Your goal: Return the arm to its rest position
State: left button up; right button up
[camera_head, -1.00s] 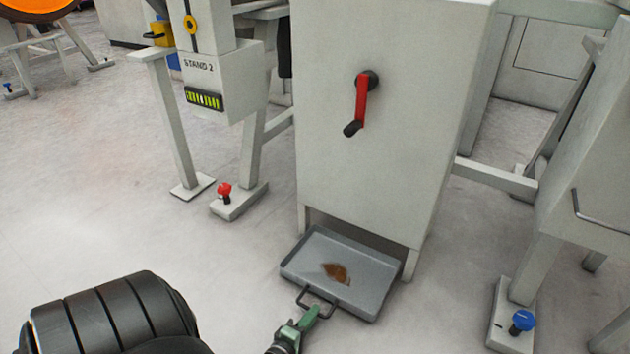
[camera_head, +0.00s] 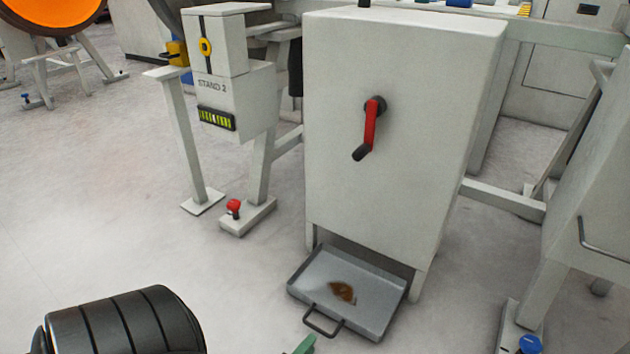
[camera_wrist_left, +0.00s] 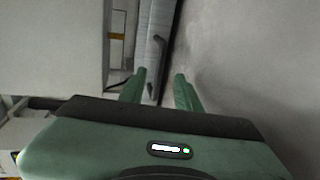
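My left gripper (camera_head: 304,345) shows only as a green fingertip at the bottom edge of the head view. It is just below and apart from the handle of a grey tray (camera_head: 375,318). In the left wrist view the two green fingers (camera_wrist_left: 160,82) are spread, with nothing clamped between them. The tray (camera_wrist_left: 158,45) and its dark handle lie ahead of the fingers in that view. A thick black ribbed part of my own body fills the lower left of the head view. My right gripper is not in view.
The tray holds a brown patch (camera_head: 343,291) and juts from under a pale cabinet (camera_head: 400,150) with a red crank (camera_head: 370,130). Stand 2 (camera_head: 232,100) is to the left, with a red knob (camera_head: 234,208) at its foot. Open floor lies at left.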

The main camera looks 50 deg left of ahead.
pick_arm(q)
jog(key=shift+v, duration=1.2)
